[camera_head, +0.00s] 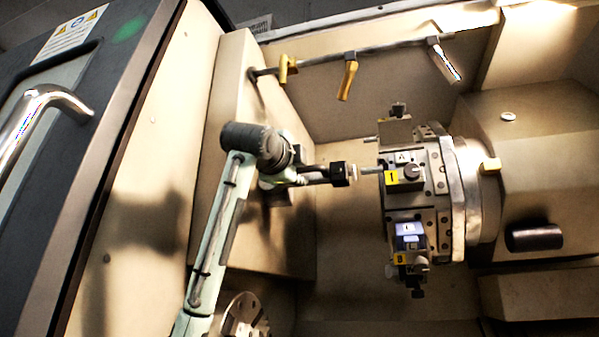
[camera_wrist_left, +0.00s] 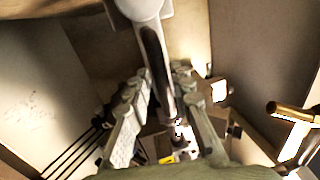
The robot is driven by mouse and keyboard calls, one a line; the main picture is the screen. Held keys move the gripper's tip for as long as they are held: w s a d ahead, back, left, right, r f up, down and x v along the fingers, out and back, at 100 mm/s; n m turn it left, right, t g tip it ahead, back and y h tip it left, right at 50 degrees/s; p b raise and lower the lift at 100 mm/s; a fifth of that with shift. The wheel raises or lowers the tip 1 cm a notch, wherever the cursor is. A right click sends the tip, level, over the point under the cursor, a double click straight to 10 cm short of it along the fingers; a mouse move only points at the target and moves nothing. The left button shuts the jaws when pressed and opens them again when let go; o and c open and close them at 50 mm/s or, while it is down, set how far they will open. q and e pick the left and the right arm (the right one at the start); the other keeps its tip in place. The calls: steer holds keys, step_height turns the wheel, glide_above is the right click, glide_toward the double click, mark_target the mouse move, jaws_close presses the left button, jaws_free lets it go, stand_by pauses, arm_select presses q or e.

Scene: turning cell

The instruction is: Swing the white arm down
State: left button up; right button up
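In the left wrist view the white arm (camera_wrist_left: 153,50) has a rounded head at the top and a dark inset along its length. It runs down between the two fingers of my left gripper (camera_wrist_left: 163,105). Those fingers stand apart, with gaps beside the arm's lower part; whether they touch its upper part is unclear. In the head view my left gripper (camera_head: 285,178) is at the inner wall, left of the turret. A black block (camera_head: 340,175) with a pale tip sticks out to its right. Most of the white arm is hidden there. My right gripper is not in view.
The tool turret (camera_head: 443,190) stands close to the right, with a thin tool pointing at the block. A chuck (camera_head: 243,318) sits low. A pipe with yellow levers (camera_head: 348,79) crosses the back wall. The door with its handle (camera_head: 40,105) is at the left.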

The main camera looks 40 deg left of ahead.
arm_select(q)
steer(key=v, duration=1.1)
steer(key=shift+s, duration=0.35)
steer(key=shift+d, duration=0.15)
steer(key=shift+f, duration=0.1)
